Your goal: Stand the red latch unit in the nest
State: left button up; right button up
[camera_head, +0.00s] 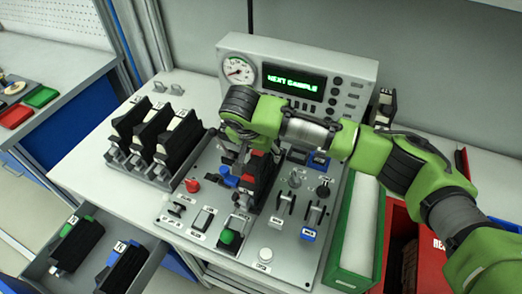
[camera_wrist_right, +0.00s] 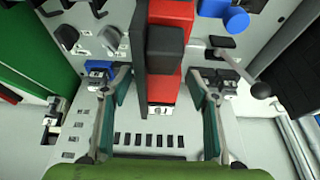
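The red latch unit (camera_head: 262,163), a red body with black parts, stands on the grey control panel (camera_head: 185,218), below my right gripper (camera_head: 246,160). In the right wrist view the red and black unit (camera_wrist_right: 168,50) lies between the two fingers of the right gripper (camera_wrist_right: 165,112). Bare panel shows beside the unit, and the fingers look apart from it, so the gripper is open. In the head view my arm and hand hide part of the unit. I cannot tell which part of the panel is the nest. My left gripper is not in view.
A rack of black units (camera_head: 152,140) stands left of the panel. Knobs, levers and switches surround the unit. A gauge and display box (camera_head: 295,70) stands behind. A green-walled bin (camera_head: 352,235) and a red bin (camera_head: 400,225) are at right. An open drawer (camera_head: 95,250) is front left.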

jog(key=shift+s, duration=0.1)
jog(key=v, duration=1.2)
dwell(1.2)
